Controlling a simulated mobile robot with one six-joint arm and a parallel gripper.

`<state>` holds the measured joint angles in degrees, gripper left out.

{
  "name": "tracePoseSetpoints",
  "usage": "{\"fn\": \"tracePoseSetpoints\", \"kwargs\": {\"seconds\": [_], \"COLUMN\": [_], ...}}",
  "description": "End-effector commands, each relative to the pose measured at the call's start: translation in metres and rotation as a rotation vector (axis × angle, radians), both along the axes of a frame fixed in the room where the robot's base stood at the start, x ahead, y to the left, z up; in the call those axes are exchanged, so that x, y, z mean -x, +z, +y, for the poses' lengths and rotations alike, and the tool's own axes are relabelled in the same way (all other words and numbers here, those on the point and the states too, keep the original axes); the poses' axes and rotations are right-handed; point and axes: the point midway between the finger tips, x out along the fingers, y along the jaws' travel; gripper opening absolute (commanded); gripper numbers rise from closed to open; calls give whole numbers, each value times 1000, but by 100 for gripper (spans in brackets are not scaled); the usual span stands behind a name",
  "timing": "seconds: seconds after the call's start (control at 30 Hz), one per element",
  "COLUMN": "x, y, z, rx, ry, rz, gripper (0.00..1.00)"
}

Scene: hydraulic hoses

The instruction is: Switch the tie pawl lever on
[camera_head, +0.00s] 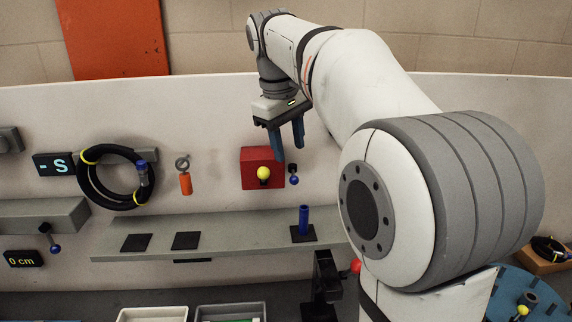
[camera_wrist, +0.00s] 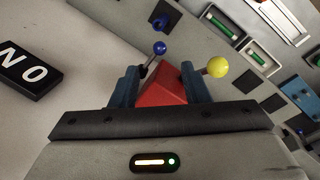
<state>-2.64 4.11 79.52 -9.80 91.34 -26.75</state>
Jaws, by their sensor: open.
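No label in view names the tie pawl lever. A red box (camera_head: 256,160) on the upright panel carries a lever with a yellow ball (camera_head: 263,173). A small lever with a blue ball (camera_head: 294,180) sits just right of the box. My gripper (camera_head: 289,150) is open and empty, its blue fingers in front of the panel by these two levers. In the wrist view, the red box (camera_wrist: 165,90) shows between the fingers of my gripper (camera_wrist: 160,70). The blue ball (camera_wrist: 160,47) shows beyond the left finger, the yellow ball (camera_wrist: 218,67) beyond the right one. Contact cannot be told.
A grey shelf (camera_head: 220,235) below holds a blue upright cylinder (camera_head: 304,218) on a dark pad. A coiled black hose (camera_head: 87,186) and an orange-handled ring (camera_head: 185,182) hang at left. Another blue-ball lever (camera_head: 55,249) is at far left. A "NO" sign (camera_wrist: 35,70) shows in the wrist view.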

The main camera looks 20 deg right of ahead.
Motion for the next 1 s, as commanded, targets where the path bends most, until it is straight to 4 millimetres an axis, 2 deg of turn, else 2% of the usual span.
{"fn": "tracePoseSetpoints", "kwargs": {"seconds": [0.13, 0.4, 0.6, 0.9, 1.0], "x": [-2, -5, -8, -9, -9], "y": [-8, -50, -70, -74, -74], "z": [-2, -10, -13, -13, -13], "rx": [3, 2, 2, 2, 2], "ry": [4, 2, 2, 3, 3], "rz": [6, 6, 4, 2, 2], "gripper": [42, 42, 42, 42, 35]}}
